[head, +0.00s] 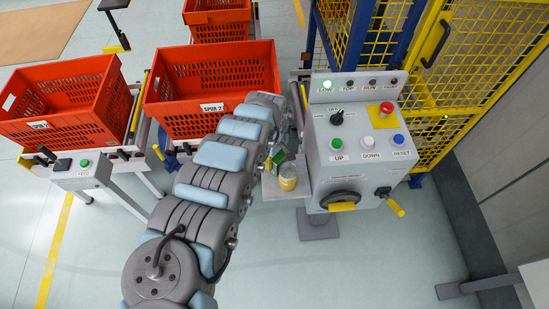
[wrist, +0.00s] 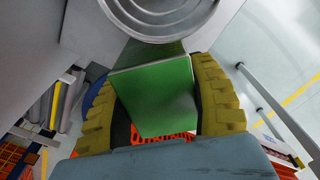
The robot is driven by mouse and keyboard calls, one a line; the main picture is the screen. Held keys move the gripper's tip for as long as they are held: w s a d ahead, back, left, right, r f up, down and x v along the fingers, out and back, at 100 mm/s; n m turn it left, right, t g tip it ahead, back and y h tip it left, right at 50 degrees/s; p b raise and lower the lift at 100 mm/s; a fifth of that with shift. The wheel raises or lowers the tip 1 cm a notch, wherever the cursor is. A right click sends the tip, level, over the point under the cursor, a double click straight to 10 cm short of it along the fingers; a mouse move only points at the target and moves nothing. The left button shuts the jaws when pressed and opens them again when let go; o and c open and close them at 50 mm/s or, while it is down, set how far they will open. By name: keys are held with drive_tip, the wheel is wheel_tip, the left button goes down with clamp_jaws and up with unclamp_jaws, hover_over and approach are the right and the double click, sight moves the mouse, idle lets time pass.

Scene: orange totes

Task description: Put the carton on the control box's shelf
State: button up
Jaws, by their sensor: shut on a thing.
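The green carton (wrist: 152,98) is between the two yellow fingers of my gripper (wrist: 165,105) in the wrist view, and the gripper is shut on it. In the head view a small part of the green carton (head: 278,158) shows beside my arm, which hides most of the gripper. The control box (head: 340,165) is grey, with its small shelf (head: 271,190) low on its left side. The carton is at or just above the shelf; I cannot tell whether it touches.
A can (head: 288,177) with a yellowish label stands on the shelf, close to the carton; its round metal top (wrist: 155,12) fills the upper wrist view. Orange totes (head: 212,85) stand on the left. A yellow mesh fence (head: 470,70) stands behind the control box.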

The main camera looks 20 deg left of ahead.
drive_tip(key=shift+f, duration=0.15)
drive_tip(key=o, duration=1.2)
wheel_tip(320, 180, up, 11)
drive_tip(key=shift+w+r+p, duration=0.1)
drive_tip(key=shift+r+p, duration=0.05)
drive_tip(key=shift+p, duration=0.65)
drive_tip(key=shift+r, duration=0.5)
